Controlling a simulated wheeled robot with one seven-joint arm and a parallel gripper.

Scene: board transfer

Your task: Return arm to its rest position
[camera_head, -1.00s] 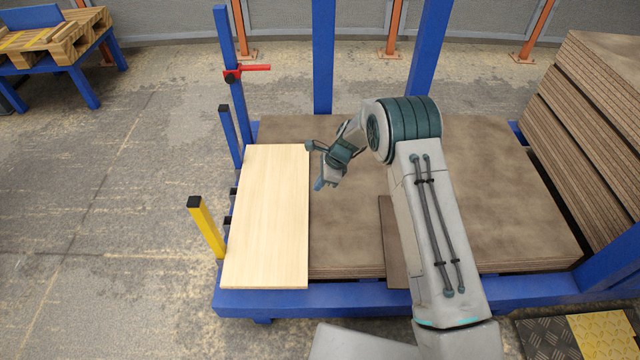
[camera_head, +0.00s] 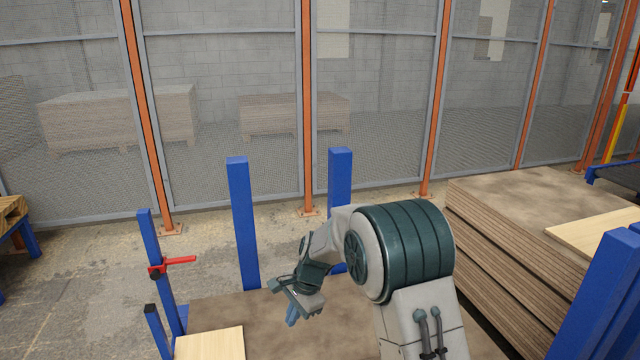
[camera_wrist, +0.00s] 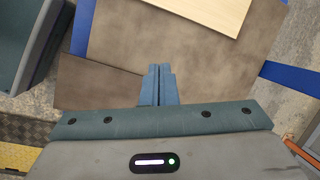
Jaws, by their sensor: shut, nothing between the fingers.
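My gripper (camera_head: 290,318) is in the lower middle of the head view, at the end of my bent arm, above the brown board surface (camera_head: 285,345). In the wrist view its two blue fingers (camera_wrist: 158,75) are together with nothing between them. A pale wooden board (camera_head: 212,346) lies at the left end of the brown surface, apart from my gripper. Part of the pale board also shows at the top of the wrist view (camera_wrist: 205,12). The front of the brown surface is cut off in the head view.
Blue posts (camera_head: 242,225) and (camera_head: 340,200) rise behind the surface. A blue post with a red clamp (camera_head: 172,265) stands at left. A tall brown board stack (camera_head: 510,260) with a pale board (camera_head: 600,232) on it stands at right. Mesh fencing (camera_head: 375,110) closes the back.

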